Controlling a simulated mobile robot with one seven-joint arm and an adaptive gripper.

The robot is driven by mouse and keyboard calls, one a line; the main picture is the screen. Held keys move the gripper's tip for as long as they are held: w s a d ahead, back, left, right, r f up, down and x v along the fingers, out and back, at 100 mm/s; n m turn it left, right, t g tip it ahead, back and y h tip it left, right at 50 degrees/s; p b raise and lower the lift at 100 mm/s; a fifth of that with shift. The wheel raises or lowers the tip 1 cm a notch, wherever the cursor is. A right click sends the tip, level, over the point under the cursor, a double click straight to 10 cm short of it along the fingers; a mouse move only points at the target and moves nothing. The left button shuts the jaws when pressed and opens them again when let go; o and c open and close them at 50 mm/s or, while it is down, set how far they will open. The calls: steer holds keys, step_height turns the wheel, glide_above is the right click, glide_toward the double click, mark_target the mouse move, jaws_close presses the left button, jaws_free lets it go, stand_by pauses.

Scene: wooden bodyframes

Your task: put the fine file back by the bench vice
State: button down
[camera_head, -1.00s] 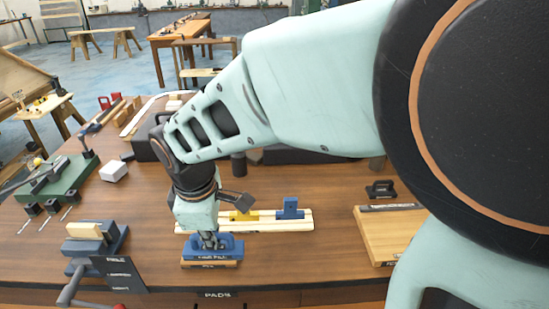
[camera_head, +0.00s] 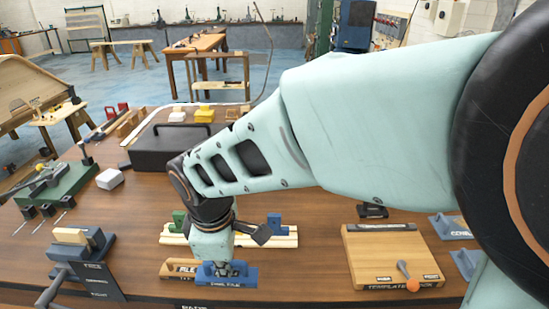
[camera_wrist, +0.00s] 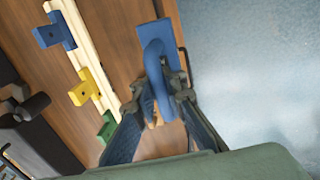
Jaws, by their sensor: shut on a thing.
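My gripper (camera_head: 221,268) is shut on a blue piece (camera_head: 240,277) whose front lettering ends in "FILE"; I take it for the fine file. In the wrist view, its curved blue handle (camera_wrist: 153,62) is between the dark fingers (camera_wrist: 160,90), with a flat blue plate (camera_wrist: 160,38) beyond. Whether it touches the bench I cannot tell. A wooden block (camera_head: 178,267) marked "FILE" is just left of the blue piece. The blue bench vice (camera_head: 92,240) holds a pale wooden block further left, with a dark lettered sign (camera_head: 98,281) in front.
Behind my gripper is a pale strip (camera_head: 174,238) with coloured blocks. A dark box (camera_head: 160,150) stands behind it. A wooden template board (camera_head: 385,258) with an orange-ended tool (camera_head: 411,284) is at right. Bare bench lies between my gripper and that board.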

steer(key=w+d+f+b, duration=0.2)
steer(key=w+d+f, duration=0.1)
steer(key=f, duration=0.1)
steer(key=w+d+f+b, duration=0.3)
steer(key=f, duration=0.1)
steer(key=w+d+f+b, duration=0.3)
steer(key=w+f, duration=0.1)
steer(key=shift+d+f, duration=0.35)
steer(key=shift+d, duration=0.05)
steer(key=shift+f, duration=0.15)
steer(key=shift+f+b, duration=0.1)
steer(key=shift+b, duration=0.2)
steer(key=shift+f, duration=0.15)
steer(key=c, duration=2)
jaws_free()
steer(key=shift+s, duration=0.1)
steer(key=shift+o, duration=0.2)
